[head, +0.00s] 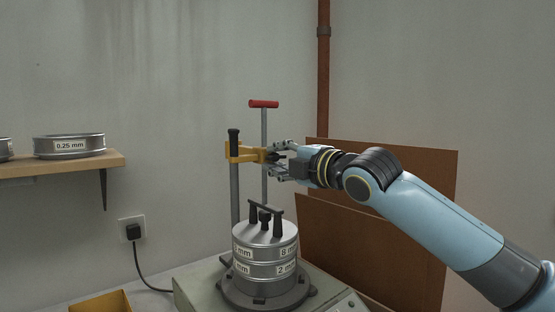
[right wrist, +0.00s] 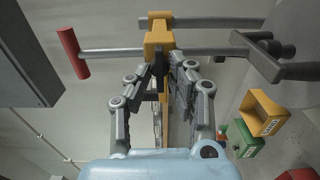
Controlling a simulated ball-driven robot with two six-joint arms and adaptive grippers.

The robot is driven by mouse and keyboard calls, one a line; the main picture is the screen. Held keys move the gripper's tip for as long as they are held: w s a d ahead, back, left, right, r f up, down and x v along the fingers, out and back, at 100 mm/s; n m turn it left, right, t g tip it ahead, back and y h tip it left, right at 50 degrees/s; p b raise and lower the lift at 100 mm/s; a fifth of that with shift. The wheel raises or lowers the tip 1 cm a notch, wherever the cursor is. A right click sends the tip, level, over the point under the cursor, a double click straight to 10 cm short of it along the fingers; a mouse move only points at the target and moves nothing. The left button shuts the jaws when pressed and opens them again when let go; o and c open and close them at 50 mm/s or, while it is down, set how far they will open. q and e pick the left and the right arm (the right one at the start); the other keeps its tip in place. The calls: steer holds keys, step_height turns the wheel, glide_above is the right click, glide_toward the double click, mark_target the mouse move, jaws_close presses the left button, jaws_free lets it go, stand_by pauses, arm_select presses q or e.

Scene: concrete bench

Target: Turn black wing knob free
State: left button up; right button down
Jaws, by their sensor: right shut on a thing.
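My right gripper (head: 277,156) comes in from the right at the clamp's height and is shut on the knob. In the right wrist view, the two fingertips of this gripper (right wrist: 172,72) lie on either side of the knob, below the yellow block (right wrist: 159,36). My left gripper is in neither view.
A rod with a red T-handle (head: 264,104) rises behind the clamp. Below stands a sieve stack (head: 264,256) with a black-handled lid on a grey machine (head: 196,286). Brown boards (head: 375,232) lean at right. A shelf (head: 62,165) holds sieves at left. The wrist view shows bins (right wrist: 263,112).

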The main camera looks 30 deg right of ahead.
steer(key=shift+f, duration=0.1)
steer(key=c, duration=1.3)
jaws_free()
steer(key=shift+c, duration=0.2)
steer(key=s, duration=0.7)
steer(key=shift+s+d, duration=0.25)
steer(key=shift+d, duration=0.05)
